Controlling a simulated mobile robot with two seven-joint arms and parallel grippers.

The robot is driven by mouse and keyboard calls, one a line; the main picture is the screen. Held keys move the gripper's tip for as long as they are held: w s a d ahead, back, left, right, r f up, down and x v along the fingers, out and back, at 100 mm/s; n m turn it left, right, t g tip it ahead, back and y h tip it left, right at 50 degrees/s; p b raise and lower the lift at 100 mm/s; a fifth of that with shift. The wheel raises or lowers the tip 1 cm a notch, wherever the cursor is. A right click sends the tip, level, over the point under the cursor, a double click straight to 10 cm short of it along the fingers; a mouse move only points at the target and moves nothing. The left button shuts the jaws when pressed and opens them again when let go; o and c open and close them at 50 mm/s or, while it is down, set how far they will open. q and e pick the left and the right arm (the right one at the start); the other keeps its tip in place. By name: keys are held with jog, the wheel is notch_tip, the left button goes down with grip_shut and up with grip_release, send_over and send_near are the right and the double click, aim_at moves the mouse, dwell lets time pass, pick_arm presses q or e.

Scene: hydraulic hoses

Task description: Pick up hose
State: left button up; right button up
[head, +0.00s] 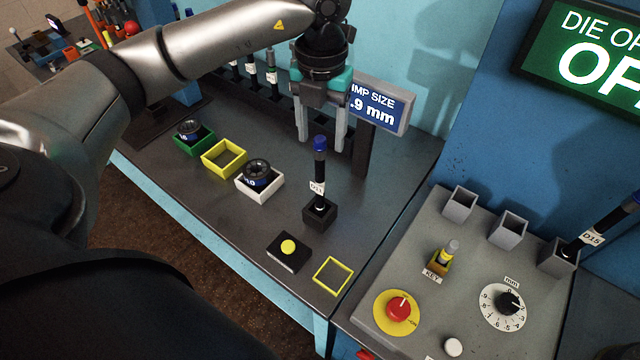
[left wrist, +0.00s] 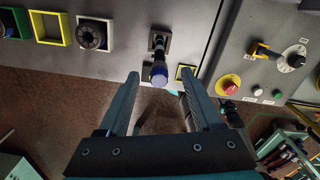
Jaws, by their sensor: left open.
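A black hose (head: 319,171) with a blue cap and a white tag stands upright in a small black holder (head: 320,214) on the dark bench. My left gripper (head: 321,144) points down at the hose's top with its fingers apart and empty. In the left wrist view the hose's blue cap (left wrist: 158,76) shows between the tips of the left gripper (left wrist: 161,77), with no visible contact. Another dark hose (head: 602,224), tagged D15, leans from a grey socket at the right. My right gripper is in neither view.
Green (head: 194,138), yellow (head: 224,158) and white (head: 260,184) boxes stand left of the hose. A yellow button box (head: 288,250) and a yellow square outline (head: 332,276) lie in front. A sign (head: 378,104) stands behind. A grey control panel (head: 420,270) is at the right.

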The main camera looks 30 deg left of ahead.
aim_at(320, 152)
pick_arm(q)
jog(key=shift+s+f, duration=0.15)
jog(key=shift+f, duration=2.2)
grip_shut()
jog(key=shift+r, duration=0.1)
